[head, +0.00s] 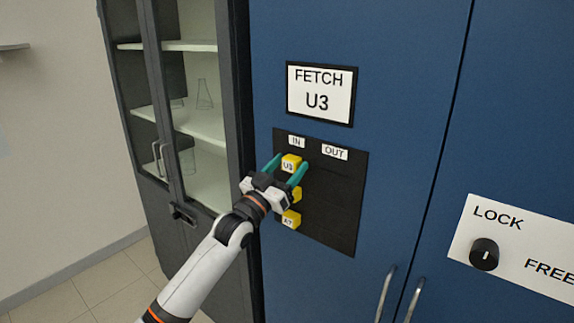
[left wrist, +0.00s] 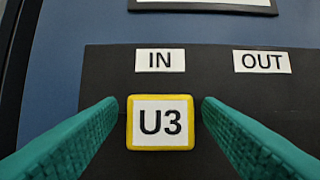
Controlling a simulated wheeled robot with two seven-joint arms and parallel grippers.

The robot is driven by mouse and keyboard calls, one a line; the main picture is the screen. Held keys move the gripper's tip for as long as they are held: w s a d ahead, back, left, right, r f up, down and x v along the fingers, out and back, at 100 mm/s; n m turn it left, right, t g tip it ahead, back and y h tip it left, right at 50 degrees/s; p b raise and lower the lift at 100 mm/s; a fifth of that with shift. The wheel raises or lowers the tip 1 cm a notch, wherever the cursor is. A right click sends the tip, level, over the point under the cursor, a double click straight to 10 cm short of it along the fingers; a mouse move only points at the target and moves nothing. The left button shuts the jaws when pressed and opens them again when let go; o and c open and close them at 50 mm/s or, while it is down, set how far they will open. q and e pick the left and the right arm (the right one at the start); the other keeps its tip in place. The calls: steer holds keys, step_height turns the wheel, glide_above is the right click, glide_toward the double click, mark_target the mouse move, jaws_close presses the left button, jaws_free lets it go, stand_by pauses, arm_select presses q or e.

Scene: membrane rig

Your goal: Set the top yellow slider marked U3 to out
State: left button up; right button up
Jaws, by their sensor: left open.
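The top yellow slider marked U3 (head: 291,163) sits on the black panel (head: 335,200), under the IN label (head: 296,142). The OUT label (head: 334,153) is to its right. My left gripper (head: 287,168) is open, with its two green fingers on either side of the slider. In the left wrist view the U3 slider (left wrist: 160,122) lies between the fingertips, with a small gap showing on each side. The IN label (left wrist: 160,60) is above it and the OUT label (left wrist: 262,62) is up to the right. My right gripper is not in view.
Below U3 are a second yellow slider (head: 297,194), partly hidden by my gripper, and a third marked A7 (head: 291,219). A FETCH U3 sign (head: 320,94) hangs above. A LOCK/FREE plate with a black knob (head: 484,254) is at right. The panel under OUT is clear.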

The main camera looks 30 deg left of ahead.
mark_target(335, 169)
arm_select(q)
jaws_close()
steer(key=d+p, duration=0.1)
steer(key=d, duration=0.2)
steer(key=d+p, duration=0.1)
steer(key=d, duration=0.6)
steer(key=shift+s+d+p, duration=0.2)
steer(key=shift+s+p, duration=0.2)
steer(key=shift+a+f, duration=0.1)
steer(key=shift+c, duration=2.1)
jaws_free()
steer(key=o, duration=0.3)
steer(key=shift+o, duration=0.6)
steer(key=shift+d, duration=0.25)
